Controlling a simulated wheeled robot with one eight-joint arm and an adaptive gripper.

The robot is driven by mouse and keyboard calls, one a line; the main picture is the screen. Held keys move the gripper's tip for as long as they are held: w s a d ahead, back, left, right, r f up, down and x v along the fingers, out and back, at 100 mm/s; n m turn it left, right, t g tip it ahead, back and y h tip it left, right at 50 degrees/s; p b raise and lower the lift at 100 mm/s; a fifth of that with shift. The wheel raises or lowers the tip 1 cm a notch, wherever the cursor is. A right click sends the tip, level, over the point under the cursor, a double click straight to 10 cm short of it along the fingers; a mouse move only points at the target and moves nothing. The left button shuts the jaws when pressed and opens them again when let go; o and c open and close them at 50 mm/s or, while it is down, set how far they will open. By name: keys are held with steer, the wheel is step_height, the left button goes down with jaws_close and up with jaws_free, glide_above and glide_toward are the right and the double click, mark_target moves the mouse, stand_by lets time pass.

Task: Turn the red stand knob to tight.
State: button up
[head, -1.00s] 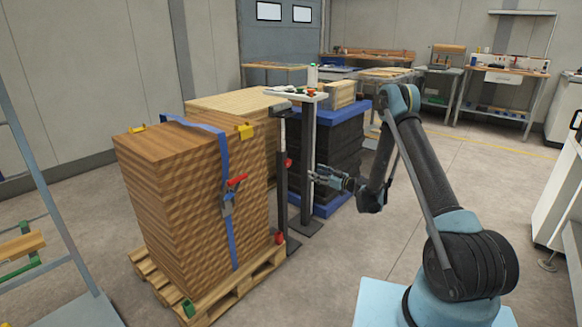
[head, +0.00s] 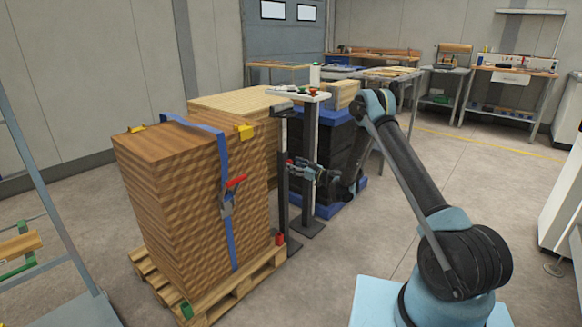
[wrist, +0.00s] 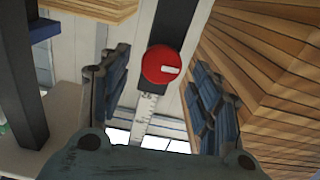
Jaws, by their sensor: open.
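The red stand knob (wrist: 162,64) is round with a white mark pointing right. It sits on the upright post (wrist: 180,25) of the stand, above a white number scale (wrist: 147,108). In the head view the knob (head: 289,162) is a small red spot on the dark post (head: 283,200). My gripper (wrist: 158,90) is open and empty, its two dark fingers on either side of the knob in the wrist view. In the head view my gripper (head: 301,170) is just right of the post. Whether the fingers touch the knob cannot be told.
A tall wood stack (head: 190,200) with a blue strap stands on a pallet (head: 240,290) left of the post. A second post (head: 309,150) with a small white top (head: 298,95) stands to the right. Black stacked crates (head: 338,150) are behind.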

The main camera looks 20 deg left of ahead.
steer(key=shift+x, duration=1.1)
steer(key=c, duration=1)
steer(key=shift+c, duration=0.2)
steer(key=shift+m, duration=0.3)
steer(key=shift+w+d+f+m, duration=0.1)
steer(key=shift+m, duration=2.85)
steer(key=shift+w+d+f+m, duration=0.1)
steer(key=shift+m, duration=2.9)
steer(key=shift+w+d+m, duration=0.1)
steer(key=shift+m, duration=2.85)
